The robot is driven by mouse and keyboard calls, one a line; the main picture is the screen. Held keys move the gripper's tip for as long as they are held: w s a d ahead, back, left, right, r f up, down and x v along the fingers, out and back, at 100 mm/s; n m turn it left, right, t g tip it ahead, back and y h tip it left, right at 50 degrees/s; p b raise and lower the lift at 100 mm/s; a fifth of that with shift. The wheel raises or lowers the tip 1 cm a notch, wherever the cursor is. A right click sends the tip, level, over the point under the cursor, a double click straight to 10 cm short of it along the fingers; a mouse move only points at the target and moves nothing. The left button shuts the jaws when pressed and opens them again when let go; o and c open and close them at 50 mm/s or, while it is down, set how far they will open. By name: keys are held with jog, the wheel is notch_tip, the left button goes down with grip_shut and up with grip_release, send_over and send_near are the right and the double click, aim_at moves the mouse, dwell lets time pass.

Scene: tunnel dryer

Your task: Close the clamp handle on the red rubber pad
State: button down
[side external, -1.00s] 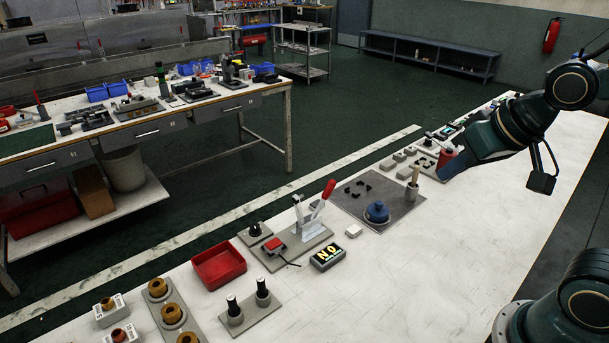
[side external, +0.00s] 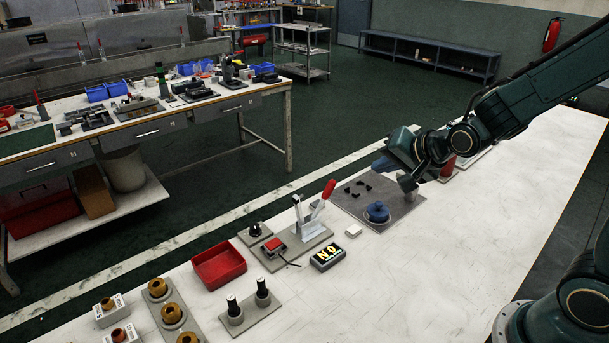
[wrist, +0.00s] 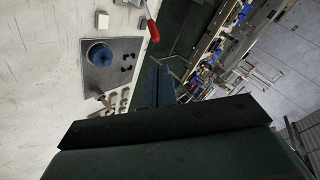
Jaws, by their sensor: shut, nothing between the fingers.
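The clamp stands on a grey base plate (side external: 312,240) in the middle of the white bench. Its red handle (side external: 328,189) points up and leans right, so the clamp is open. A small red block (side external: 275,245), seemingly the rubber pad, sits at the plate's left end. The handle also shows at the top of the wrist view (wrist: 153,31). My gripper (side external: 380,164) is shut and empty, in the air above and to the right of the clamp, near the far edge of the grey mat. Its blue fingers (wrist: 158,84) show in the wrist view.
A grey mat (side external: 402,208) holds a blue round pot (side external: 376,211) and small black pieces. Beside the clamp are a white block (side external: 353,230), a black box with yellow lettering (side external: 327,257), a black knob (side external: 254,230) and a red bin (side external: 219,265). The bench front is clear.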

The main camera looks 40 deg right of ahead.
aim_at(323, 200)
jog(key=w+d+f+m+t+h, duration=0.1)
jog(key=w+d+f+m+t, duration=0.15)
jog(key=f+m, duration=0.2)
jog(key=w+d+f+m+t, duration=0.1)
jog(key=w+f+m, duration=0.25)
jog(key=f, duration=0.25)
jog(key=s+f+m+t+h, duration=0.1)
jog(key=s+f+m+t, duration=0.1)
jog(key=s+f+m, duration=0.2)
jog(key=shift+s+d+f+m+t, duration=0.25)
jog(key=shift+d+f+m+t, duration=0.15)
jog(key=shift+f+m, duration=1.35)
jog(key=shift+w+d+r+m, duration=0.1)
jog(key=shift+r+m, duration=0.15)
jog(key=shift+r, duration=0.05)
jog(key=x, duration=1)
jog(key=shift+w+a+r, duration=0.4)
jog(key=shift+a+r, duration=0.2)
jog(key=shift+a, duration=0.25)
jog(key=shift+w+a+r, duration=0.4)
jog(key=shift+a+r, duration=0.1)
jog(key=shift+a, duration=0.05)
